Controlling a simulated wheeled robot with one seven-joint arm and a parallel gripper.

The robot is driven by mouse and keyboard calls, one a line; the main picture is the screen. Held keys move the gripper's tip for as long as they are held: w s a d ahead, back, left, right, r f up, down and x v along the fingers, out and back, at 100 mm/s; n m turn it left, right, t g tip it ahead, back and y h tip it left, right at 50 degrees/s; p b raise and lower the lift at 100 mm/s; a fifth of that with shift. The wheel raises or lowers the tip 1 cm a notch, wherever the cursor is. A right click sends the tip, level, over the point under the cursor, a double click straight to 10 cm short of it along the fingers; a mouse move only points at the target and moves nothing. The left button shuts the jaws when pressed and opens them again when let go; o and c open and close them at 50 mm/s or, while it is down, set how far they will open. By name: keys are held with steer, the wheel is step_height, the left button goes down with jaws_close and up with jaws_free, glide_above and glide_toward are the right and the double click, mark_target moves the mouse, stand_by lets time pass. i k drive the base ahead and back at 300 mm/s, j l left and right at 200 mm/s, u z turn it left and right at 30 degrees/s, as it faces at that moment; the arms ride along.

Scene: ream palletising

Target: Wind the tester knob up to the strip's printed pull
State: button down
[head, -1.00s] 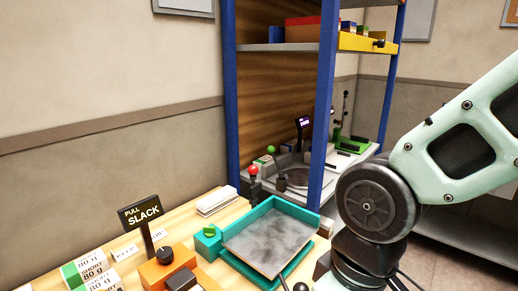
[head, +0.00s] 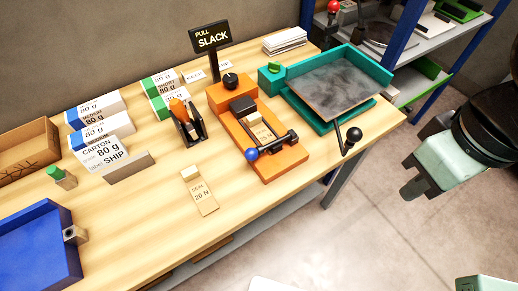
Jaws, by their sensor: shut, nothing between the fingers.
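The orange tester (head: 262,158) stands on the wooden table with a black knob (head: 230,80) at its far end. Its sign (head: 211,38) reads "PULL SLACK". A tan strip (head: 262,132) lies in the tester between a dark clamp block and a black bar with a blue ball lever (head: 251,154); its print is too small to read surely. A second tan strip (head: 204,196), printed "SEAL 20 N", lies on the table in front. My gripper (head: 408,178) is shut and empty, right of the table over the floor, well away from the knob.
A teal tray device (head: 350,55) with a black-ball handle (head: 354,134) stands right of the tester. A stapler-like tool (head: 186,122) and labelled reams (head: 102,140) stand left. A blue tray (head: 38,250) is at the near left.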

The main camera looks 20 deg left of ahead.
mark_target(231, 80)
steer(key=i+u, duration=0.2)
steer(key=u, duration=0.25)
steer(key=i+u, duration=0.25)
steer(key=u, duration=0.15)
steer(key=i+u, duration=0.2)
steer(key=u, duration=0.25)
